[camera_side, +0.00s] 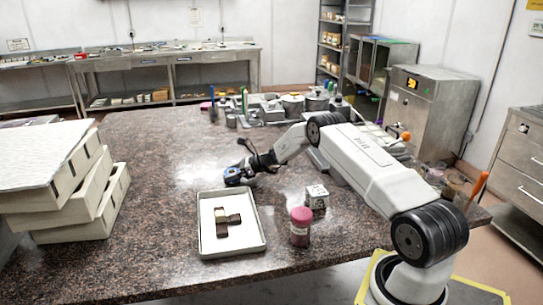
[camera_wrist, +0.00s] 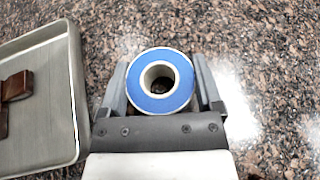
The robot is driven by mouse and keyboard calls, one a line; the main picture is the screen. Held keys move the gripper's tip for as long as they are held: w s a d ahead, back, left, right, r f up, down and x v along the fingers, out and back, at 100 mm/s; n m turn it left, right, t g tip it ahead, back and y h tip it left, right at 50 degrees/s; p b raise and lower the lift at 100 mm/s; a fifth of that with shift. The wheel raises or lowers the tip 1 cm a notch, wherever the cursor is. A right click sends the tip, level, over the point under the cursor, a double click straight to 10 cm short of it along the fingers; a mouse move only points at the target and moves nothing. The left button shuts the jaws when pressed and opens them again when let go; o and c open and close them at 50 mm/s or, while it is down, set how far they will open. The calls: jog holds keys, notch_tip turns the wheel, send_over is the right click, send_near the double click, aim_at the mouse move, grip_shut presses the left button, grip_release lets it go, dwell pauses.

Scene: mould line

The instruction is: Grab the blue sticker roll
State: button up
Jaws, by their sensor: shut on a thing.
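The blue sticker roll (camera_wrist: 176,99) is a ring with a blue face and a white core, seen from above in the wrist view. My gripper (camera_wrist: 160,82) has one finger on each side of the roll and is shut on it. In the side view, my gripper (camera_side: 240,170) is low over the counter behind the tray, with the roll (camera_side: 232,175) showing small and dark blue at its tip. I cannot tell from these views whether the roll touches the counter.
A pale tray (camera_side: 205,244) with brown blocks (camera_side: 228,222) lies just in front. A pink-capped jar (camera_side: 300,226) and a white patterned cube (camera_side: 317,196) stand to its right. Stacked cream boxes (camera_side: 75,190) fill the left.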

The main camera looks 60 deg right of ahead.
notch_tip(320, 180, up, 2)
jog(key=shift+r, duration=0.25)
jog(key=shift+s+a+r, duration=0.1)
jog(key=shift+s+r, duration=0.3)
jog(key=shift+r, duration=0.2)
jog(key=s+a+r, duration=0.2)
jog(key=s+r, duration=0.2)
jog(key=s, duration=0.2)
jog(key=s+a+r, duration=0.2)
jog(key=s+r, duration=0.2)
jog(key=s, duration=0.2)
jog(key=shift+s+a+r, duration=0.2)
jog(key=shift+a+r, duration=0.1)
jog(key=shift+r, duration=0.1)
jog(key=shift+a, duration=0.1)
